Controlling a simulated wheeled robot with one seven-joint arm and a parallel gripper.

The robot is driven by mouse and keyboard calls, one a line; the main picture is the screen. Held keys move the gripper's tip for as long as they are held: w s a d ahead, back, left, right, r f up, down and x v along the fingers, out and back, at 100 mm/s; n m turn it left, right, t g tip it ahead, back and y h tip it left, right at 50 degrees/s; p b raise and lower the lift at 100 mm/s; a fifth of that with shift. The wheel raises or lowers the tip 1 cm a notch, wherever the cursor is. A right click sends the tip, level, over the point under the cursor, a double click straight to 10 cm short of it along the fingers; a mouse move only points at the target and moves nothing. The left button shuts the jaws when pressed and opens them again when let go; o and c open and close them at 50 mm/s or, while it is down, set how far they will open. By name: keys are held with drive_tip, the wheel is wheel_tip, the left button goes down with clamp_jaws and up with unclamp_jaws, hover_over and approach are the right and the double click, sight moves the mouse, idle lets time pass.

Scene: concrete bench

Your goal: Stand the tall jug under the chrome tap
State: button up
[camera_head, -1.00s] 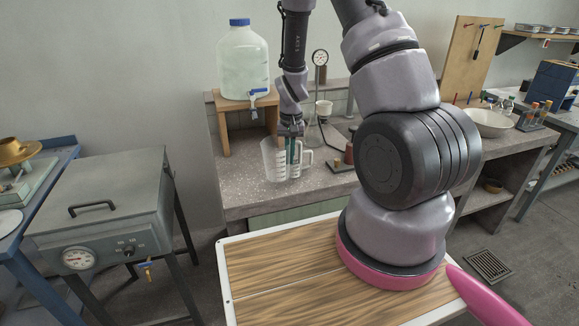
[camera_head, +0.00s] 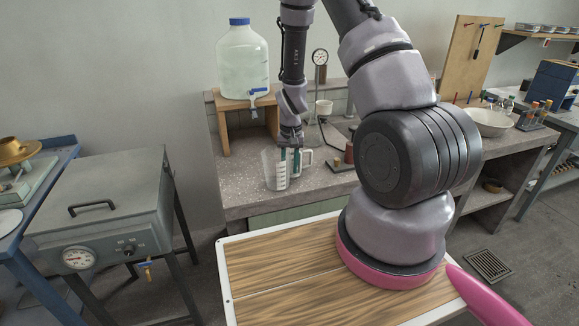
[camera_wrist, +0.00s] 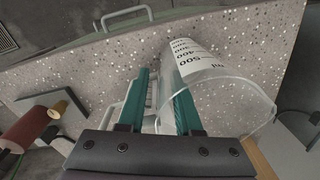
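The tall jug (camera_head: 271,171) is clear with dark volume marks and stands upright over the front left of the bench. In the wrist view the jug (camera_wrist: 232,92) opens towards the camera. My gripper (camera_head: 290,172) is at the jug's right side. Its two teal fingers (camera_wrist: 163,75) straddle a pale part of the jug; whether this is wall or handle is unclear. A white handle loop shows beside the fingers. Contact between jug base and bench cannot be told. A slim metal post (camera_head: 350,101), perhaps the chrome tap, is partly hidden by my arm.
A water carboy (camera_head: 243,60) with a blue-handled spigot stands on a wooden stand (camera_head: 222,128) left of the jug. A dark tray (camera_head: 340,162) lies to the right. The bench's front left is bare.

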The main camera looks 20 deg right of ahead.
wheel_tip(320, 180, up, 13)
drive_tip(key=shift+s+d+f, duration=0.1)
drive_tip(key=shift+s, duration=0.05)
drive_tip(key=s+r+t, duration=0.1)
drive_tip(key=s+r, duration=0.3)
drive_tip(key=r, duration=0.5)
drive_tip(key=s+r+t+y, duration=0.1)
drive_tip(key=s+r, duration=0.4)
drive_tip(key=r, duration=0.5)
drive_tip(key=s+a+r+t, duration=0.1)
drive_tip(key=s+r+t, duration=0.2)
drive_tip(key=r, duration=0.6)
drive_tip(key=shift+s+r+m+y, duration=0.15)
drive_tip(key=shift+s+m+y, duration=0.2)
drive_tip(key=shift+s, duration=0.85)
drive_tip(key=shift+o, duration=1)
drive_tip(key=s+r+t, duration=0.1)
drive_tip(key=s+r, duration=0.2)
drive_tip(key=s, duration=0.3)
drive_tip(key=shift+s+a+r+t, duration=0.2)
drive_tip(key=shift+s+a+t, duration=0.1)
drive_tip(key=shift+t, duration=0.1)
drive_tip(key=shift+o, duration=0.3)
drive_tip(key=shift+s, duration=0.2)
